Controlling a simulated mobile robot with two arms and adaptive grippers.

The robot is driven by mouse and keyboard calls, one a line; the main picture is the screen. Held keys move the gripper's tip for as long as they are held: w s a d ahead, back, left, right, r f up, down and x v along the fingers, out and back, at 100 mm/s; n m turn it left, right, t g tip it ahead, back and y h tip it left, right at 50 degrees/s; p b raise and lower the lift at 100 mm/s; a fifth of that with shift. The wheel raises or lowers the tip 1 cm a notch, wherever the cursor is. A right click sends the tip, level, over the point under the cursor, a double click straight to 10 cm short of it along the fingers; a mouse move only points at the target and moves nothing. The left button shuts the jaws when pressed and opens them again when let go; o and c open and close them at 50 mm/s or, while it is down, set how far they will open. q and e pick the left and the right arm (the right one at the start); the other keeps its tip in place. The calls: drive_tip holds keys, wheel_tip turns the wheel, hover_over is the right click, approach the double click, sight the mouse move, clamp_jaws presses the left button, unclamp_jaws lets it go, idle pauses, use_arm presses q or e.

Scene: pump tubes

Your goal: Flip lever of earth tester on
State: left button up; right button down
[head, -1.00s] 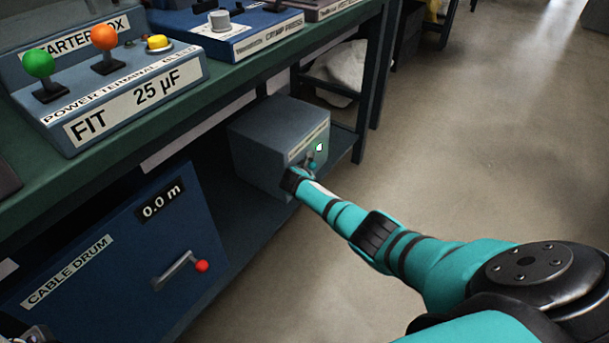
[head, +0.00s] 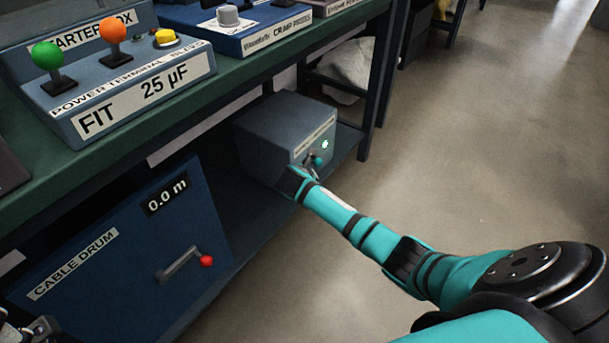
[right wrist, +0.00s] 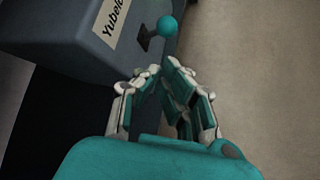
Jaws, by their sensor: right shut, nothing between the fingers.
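The earth tester appears to be the grey box (head: 262,143) on the low shelf, its label too small to read in the head view. In the right wrist view the lever's ball (right wrist: 168,27) sticks out from a black slot beside a partly visible label. My right gripper (right wrist: 158,66) is shut and empty, just short of the lever, with a small gap showing. It also shows at the box front in the head view (head: 308,172). A sliver of my left gripper (head: 32,331) shows at the bottom left corner.
A blue cable drum box (head: 120,245) with a red-knobbed crank stands left of the grey box. Above is the green bench (head: 215,85) with a starter box (head: 130,85) and a crimp press (head: 245,35). Open floor (head: 480,150) lies to the right.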

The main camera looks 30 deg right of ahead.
drive_tip(key=shift+v, duration=1.7)
